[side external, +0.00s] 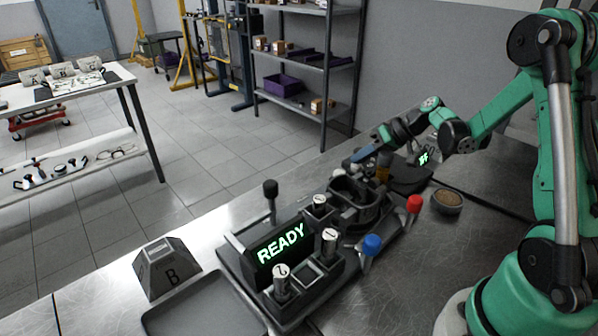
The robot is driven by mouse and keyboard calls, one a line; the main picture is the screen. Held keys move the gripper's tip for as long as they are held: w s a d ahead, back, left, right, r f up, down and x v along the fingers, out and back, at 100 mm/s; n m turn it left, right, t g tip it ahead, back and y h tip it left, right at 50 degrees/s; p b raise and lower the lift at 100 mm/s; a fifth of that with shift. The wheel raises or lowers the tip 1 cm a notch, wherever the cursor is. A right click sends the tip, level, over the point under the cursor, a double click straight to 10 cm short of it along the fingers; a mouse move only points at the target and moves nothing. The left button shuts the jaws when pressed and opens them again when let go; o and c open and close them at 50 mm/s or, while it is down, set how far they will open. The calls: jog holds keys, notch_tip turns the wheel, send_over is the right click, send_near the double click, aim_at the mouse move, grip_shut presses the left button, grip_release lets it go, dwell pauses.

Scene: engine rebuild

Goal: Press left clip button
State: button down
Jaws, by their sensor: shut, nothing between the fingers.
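A dark fixture (232,262) stands on the metal bench with a lit green "READY" display (281,243). Several numbered pale cylinders stand in its front, one of them at the near left (281,283). Levers with a blue knob (372,244), a red knob (414,204) and a black knob (270,188) stand around it. I cannot make out which part is the left clip button. My gripper (357,160) is shut and empty, pointing down at the far end of the fixture, by a dark round housing (358,192). Its fingertips are small here, and I cannot tell whether they touch anything.
A small bowl (447,200) and a second lit green display (423,157) are to the right. A shelf rack (310,60) stands behind. Bare bench shows at front right.

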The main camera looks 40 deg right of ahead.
aim_at(360, 167)
jog(key=shift+f, duration=0.15)
dwell(0.4)
jog(key=shift+r, duration=0.9)
jog(key=shift+r, duration=2.5)
jog(key=shift+a, duration=0.1)
jog(key=s+a+h, duration=0.1)
jog(key=s+a, duration=0.2)
jog(key=a, duration=0.2)
jog(key=s+a+r+n+h, duration=0.1)
jog(key=s+a+h, duration=0.1)
jog(key=a, duration=0.3)
jog(key=s+a+r+h, duration=0.1)
jog(key=s+a+h, duration=0.1)
jog(key=a, duration=0.3)
jog(key=shift+s+r+n+g, duration=0.1)
jog(key=shift+s+n+g, duration=0.2)
jog(key=shift+s, duration=0.5)
jog(key=shift+s+a, duration=0.15)
jog(key=shift+s, duration=0.1)
